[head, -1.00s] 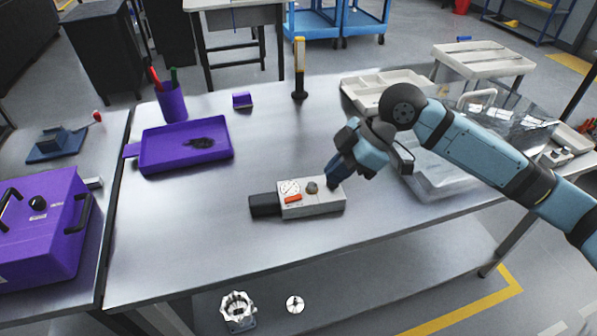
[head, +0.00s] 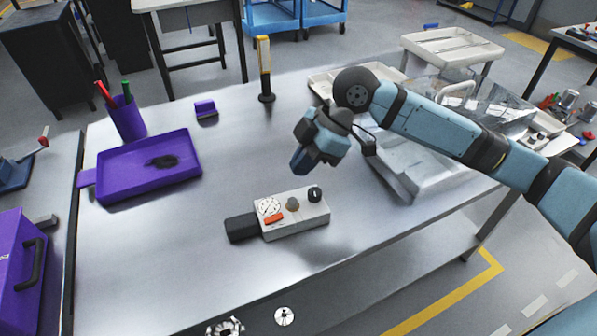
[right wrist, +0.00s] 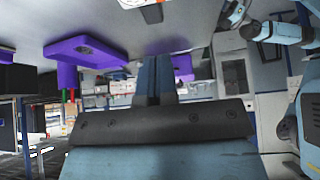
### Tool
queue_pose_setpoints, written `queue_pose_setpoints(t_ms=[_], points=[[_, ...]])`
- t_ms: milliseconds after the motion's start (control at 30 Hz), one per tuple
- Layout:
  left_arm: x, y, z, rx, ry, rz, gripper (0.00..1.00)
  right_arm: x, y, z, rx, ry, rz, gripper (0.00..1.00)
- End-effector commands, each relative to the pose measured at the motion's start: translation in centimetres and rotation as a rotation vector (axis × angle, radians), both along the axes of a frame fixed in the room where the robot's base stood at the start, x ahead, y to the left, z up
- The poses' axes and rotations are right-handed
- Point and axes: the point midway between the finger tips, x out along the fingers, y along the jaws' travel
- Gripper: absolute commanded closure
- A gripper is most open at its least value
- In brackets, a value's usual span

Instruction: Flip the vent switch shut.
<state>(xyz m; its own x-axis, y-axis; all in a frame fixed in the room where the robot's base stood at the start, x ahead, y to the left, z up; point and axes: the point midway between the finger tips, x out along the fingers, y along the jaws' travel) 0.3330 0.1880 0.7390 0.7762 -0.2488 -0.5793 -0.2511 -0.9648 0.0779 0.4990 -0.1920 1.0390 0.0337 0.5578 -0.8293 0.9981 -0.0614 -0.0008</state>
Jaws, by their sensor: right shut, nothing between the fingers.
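A pale control box (head: 293,223) with a black end block (head: 241,228) lies on the steel bench. Its top carries a round dial (head: 268,206), an orange-red piece (head: 274,218), a grey-brown round part (head: 292,204) and a black knob (head: 315,194). I cannot read which one is the vent switch or how it is set. My right gripper (head: 298,170) is shut and empty, above and behind the box, apart from it. Its closed fingers (right wrist: 153,80) show in the right wrist view. In that view, light-blue arm parts at upper right may be my left arm; its fingers are unclear.
A purple tray (head: 120,185), a purple pen cup (head: 129,122) and a small purple block (head: 206,114) stand left. A yellow-black upright tool (head: 264,68) stands behind. A pale bin (head: 424,186) lies right under my arm. Bench around the box is clear.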

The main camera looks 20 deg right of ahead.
Motion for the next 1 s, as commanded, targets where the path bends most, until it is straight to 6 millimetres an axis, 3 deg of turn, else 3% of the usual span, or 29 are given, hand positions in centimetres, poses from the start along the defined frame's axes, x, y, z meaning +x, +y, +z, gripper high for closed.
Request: queue_pose_setpoints(t_ms=[367, 500, 700, 1000], points=[[0.5, -0.4, 0.4, -0.012, -0.021, 0.008, 0.57, 0.2, 4.5, -6.7, 0.001, 0.002, 0.002, 1.0], [0.5, -0.4, 0.1, -0.01, -0.021, 0.006, 0.57, 0.2, 4.0, -8.9, -0.001, 0.001, -0.001, 1.0], [0.4, -0.3, -0.1, -0.003, -0.02, 0.0, 0.57, 0.2, 3.7, -10.4, 0.0, 0.0, 0.0, 1.0], [0.3, 0.0, -0.2, 0.006, -0.018, -0.006, 0.57, 0.2, 3.7, -10.6, 0.0, -0.001, 0.0, 1.0]])
